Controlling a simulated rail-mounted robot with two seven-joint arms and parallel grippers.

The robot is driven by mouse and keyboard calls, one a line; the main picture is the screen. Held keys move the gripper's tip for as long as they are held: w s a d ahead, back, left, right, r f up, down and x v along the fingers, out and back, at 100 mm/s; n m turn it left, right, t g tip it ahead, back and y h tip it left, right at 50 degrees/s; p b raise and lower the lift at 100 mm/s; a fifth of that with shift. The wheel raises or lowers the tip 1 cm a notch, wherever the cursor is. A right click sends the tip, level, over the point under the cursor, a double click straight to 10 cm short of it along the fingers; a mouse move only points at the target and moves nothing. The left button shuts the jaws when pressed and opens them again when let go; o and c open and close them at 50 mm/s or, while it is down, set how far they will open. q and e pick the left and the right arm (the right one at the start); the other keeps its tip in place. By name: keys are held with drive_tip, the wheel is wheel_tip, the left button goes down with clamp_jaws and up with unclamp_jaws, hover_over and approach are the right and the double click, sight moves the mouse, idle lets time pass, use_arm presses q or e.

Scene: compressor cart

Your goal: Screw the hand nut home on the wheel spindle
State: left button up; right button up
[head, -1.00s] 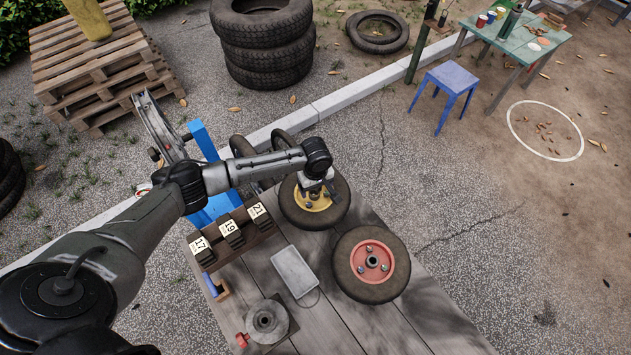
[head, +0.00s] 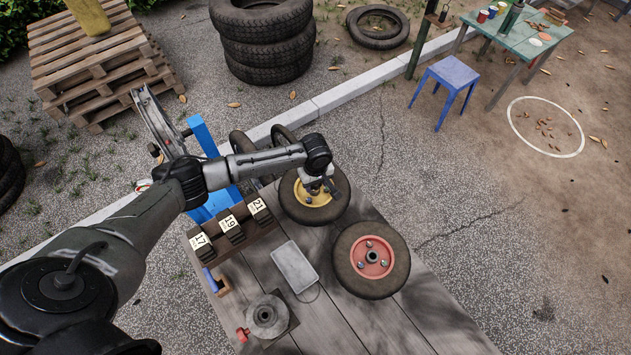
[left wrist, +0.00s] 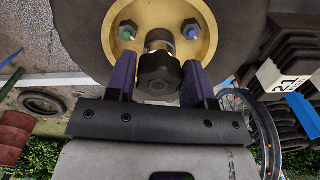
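The wheel with the yellow hub (head: 304,196) is at the far end of the bench. In the left wrist view its hub (left wrist: 205,35) fills the top, with bolts either side of the central spindle (left wrist: 159,38). The dark hand nut (left wrist: 159,75) is at the near end of this spindle, lined up with it. My left gripper (head: 322,188) is in front of the hub. In the wrist view its two purple fingers (left wrist: 159,80) stand either side of the nut, with a narrow gap visible on the left. Contact on the right is unclear. My right gripper is out of view.
A wheel with a red hub (head: 372,257) lies on the bench (head: 350,325). A grey tray (head: 295,266), a numbered block rack (head: 236,236) and a round metal fitting (head: 266,316) are nearby. A blue post (head: 204,139) rises beside the rack.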

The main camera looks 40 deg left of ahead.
use_arm(q)
drive_tip(key=c, duration=0.5)
drive_tip(key=shift+r+m+p, duration=0.1)
drive_tip(key=shift+m+p, duration=0.3)
drive_tip(key=shift+p, duration=0.05)
drive_tip(key=shift+m+p, duration=0.35)
drive_tip(key=shift+m, duration=0.35)
drive_tip(key=shift+s, duration=0.1)
drive_tip(key=shift+m+p, duration=0.35)
drive_tip(key=shift+m, duration=0.65)
drive_tip(key=o, duration=0.9)
drive_tip(key=shift+a, duration=0.1)
drive_tip(key=o, duration=0.6)
